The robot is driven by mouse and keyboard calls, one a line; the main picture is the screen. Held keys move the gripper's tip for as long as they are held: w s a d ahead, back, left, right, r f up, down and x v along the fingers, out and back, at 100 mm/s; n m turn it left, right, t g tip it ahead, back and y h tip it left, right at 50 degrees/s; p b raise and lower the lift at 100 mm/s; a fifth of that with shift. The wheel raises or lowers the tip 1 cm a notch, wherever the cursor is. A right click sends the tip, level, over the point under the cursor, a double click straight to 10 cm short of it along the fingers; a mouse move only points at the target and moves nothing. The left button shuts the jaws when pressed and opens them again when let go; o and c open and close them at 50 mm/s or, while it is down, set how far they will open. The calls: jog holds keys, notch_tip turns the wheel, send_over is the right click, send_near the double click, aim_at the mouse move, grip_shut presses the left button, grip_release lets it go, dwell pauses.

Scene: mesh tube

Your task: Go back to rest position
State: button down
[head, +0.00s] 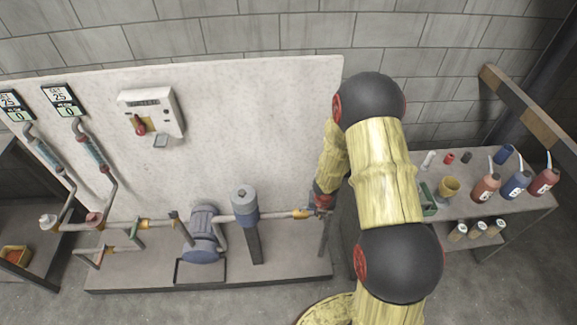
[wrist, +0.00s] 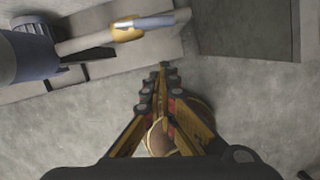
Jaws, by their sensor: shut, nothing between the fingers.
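My gripper (wrist: 163,70) is shut, its two fingers meeting at the tips in the wrist view. Nothing shows between the fingertips. In the wrist view it points over the grey floor, below the pipe end with its yellow fitting (wrist: 127,31). In the head view my arm stands in the right half, between the white panel (head: 240,110) and the side bench. The arm's far end reaches down near the right end of the pipe (head: 275,215). The gripper's fingers cannot be made out there.
A control box (head: 150,110) hangs on the panel. Open floor lies in front of the plinth.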

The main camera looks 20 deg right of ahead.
jog(key=s+d+m+g+h, duration=0.2)
jog(key=s+d+m, duration=0.25)
jog(key=m, duration=0.35)
jog(key=s+r+m+g, duration=0.1)
jog(key=s+r+m, duration=0.5)
jog(key=r+m, duration=0.55)
jog(key=s+a+r+m+t+y+b, duration=0.1)
jog(key=s+a+r+m+t, duration=0.1)
jog(key=a+r, duration=0.4)
jog(key=s+a+r+m+t+y+b, duration=0.1)
jog(key=s+a+r+m, duration=0.4)
jog(key=r, duration=0.8)
jog(key=s+a+r+m+t+y+b, duration=0.1)
jog(key=s+a+r+m+t+b, duration=0.1)
jog(key=a+r, duration=0.6)
notch_tip(320, 180, up, 2)
jog(key=shift+s+r+m+t, duration=0.15)
jog(key=shift+s+m+t, duration=0.55)
jog(key=shift+m, duration=0.25)
